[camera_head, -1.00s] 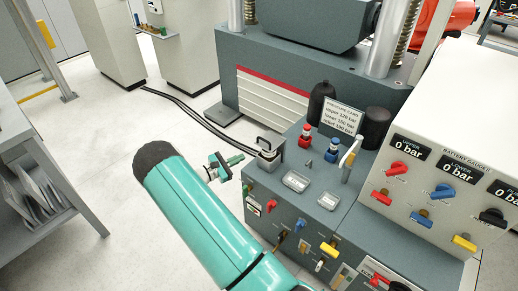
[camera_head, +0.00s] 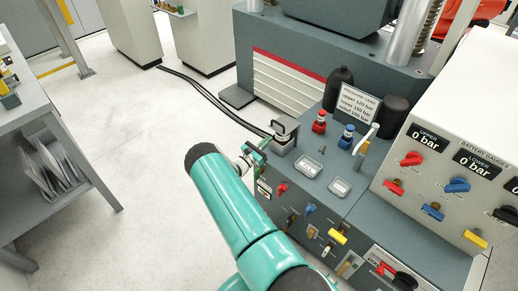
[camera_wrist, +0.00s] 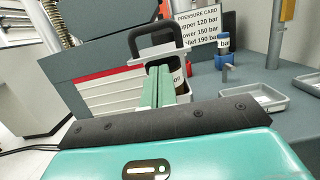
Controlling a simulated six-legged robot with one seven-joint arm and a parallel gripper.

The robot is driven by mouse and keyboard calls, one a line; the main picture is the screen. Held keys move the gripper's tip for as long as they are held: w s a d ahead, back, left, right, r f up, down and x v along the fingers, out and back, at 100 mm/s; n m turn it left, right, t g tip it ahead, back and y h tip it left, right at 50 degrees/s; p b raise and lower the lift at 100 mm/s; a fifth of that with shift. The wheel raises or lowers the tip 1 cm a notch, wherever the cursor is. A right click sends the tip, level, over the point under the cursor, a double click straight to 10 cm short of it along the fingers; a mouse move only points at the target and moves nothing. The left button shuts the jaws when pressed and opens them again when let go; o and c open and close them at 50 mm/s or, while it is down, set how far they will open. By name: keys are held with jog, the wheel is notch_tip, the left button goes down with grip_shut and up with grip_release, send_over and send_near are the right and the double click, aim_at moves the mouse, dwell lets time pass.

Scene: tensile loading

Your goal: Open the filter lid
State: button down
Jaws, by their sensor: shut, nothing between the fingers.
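In the wrist view the black handle (camera_wrist: 172,32) stands up from the light grey lid (camera_wrist: 146,54), straight ahead of my fingers. My gripper (camera_head: 259,152) is at the left side of the housing. Its green fingers, also in the wrist view (camera_wrist: 161,72), are shut together and empty, with tips just below the lid edge. I cannot tell whether they touch it. They partly hide the housing.
The gauge box (camera_head: 454,150) stands at right.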

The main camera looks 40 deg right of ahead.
jog(key=shift+w+d+r, duration=0.1)
jog(key=shift+d+r, duration=1.75)
jog(key=shift+d, duration=0.05)
jog(key=shift+r, duration=0.1)
jog(key=shift+d+r+y, duration=0.1)
jog(key=shift+r+y, duration=0.2)
